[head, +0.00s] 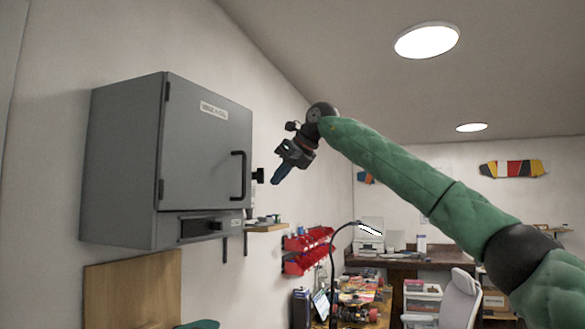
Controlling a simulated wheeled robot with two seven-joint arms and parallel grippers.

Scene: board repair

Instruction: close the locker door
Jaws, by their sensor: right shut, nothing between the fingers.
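The grey locker (122,165) hangs on the left wall. Its door (200,145) carries a label at the top and a black bar handle (238,175) near its right edge, with hinges on its left edge. The door lies flush or nearly flush with the front; I cannot tell whether a small gap remains. My right gripper (278,178) is shut and empty, right of the door and apart from it, pointing down and left. My left gripper is not in view.
A black knob-like part (258,175) shows just past the door's right edge. Below are a small wall shelf (266,228), red bins (305,241) and a cluttered bench. A white chair (458,301) stands at the lower right. The air between gripper and door looks clear.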

